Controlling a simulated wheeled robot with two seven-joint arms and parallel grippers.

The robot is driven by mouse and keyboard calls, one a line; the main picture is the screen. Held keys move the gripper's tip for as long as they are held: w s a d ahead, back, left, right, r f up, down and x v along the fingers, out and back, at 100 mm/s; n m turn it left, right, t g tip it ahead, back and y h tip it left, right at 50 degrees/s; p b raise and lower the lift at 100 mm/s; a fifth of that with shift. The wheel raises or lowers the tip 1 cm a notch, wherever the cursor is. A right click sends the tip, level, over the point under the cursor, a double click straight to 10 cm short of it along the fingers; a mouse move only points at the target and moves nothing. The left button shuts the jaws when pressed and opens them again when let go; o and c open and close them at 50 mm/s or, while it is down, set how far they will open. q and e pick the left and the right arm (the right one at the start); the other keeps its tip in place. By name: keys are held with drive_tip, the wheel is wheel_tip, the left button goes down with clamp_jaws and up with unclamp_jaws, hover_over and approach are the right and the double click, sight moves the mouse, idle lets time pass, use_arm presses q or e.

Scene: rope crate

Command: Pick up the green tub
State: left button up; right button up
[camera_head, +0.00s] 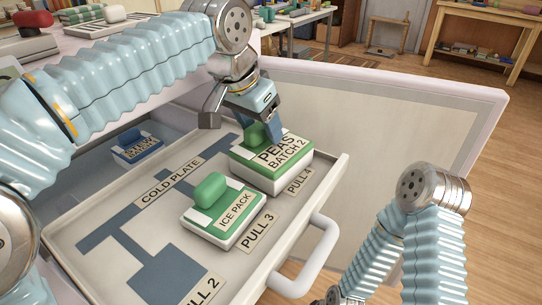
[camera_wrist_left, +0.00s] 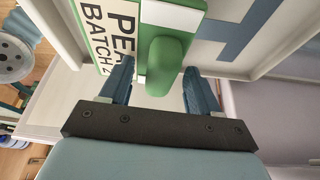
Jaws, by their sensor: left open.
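The green tub (camera_head: 272,163), a white box with a green lid labelled "PEAS BATCH 2", sits in the open drawer toward its far right corner. It has a raised green handle (camera_head: 254,134). My left gripper (camera_head: 259,127) is above the tub, pointing down at this handle. In the left wrist view the open fingers (camera_wrist_left: 157,72) stand on either side of the green handle (camera_wrist_left: 166,62), with gaps visible. The tub's lid (camera_wrist_left: 146,15) shows beyond them. My right gripper is not visible; only its arm shows at lower right.
A smaller green-lidded ice pack (camera_head: 222,212) lies nearer in the drawer (camera_head: 110,262), just left of the tub. A blue-lidded box (camera_head: 137,147) is at the back left. The drawer's front wall and pull handle (camera_head: 318,262) are on the right.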

use_arm(q)
drive_tip(key=shift+c, duration=0.2)
clamp_jaws()
drive_tip(key=shift+r, duration=0.1)
drive_tip(key=shift+r, duration=0.5)
drive_tip(key=r, duration=0.1)
drive_tip(key=r+p, duration=0.1)
drive_tip(key=r, duration=0.1)
drive_tip(key=shift+s, duration=0.2)
drive_tip(key=s+a+r, duration=0.1)
drive_tip(key=s+r, duration=0.8)
drive_tip(key=s, duration=0.4)
drive_tip(key=shift+s, duration=0.3)
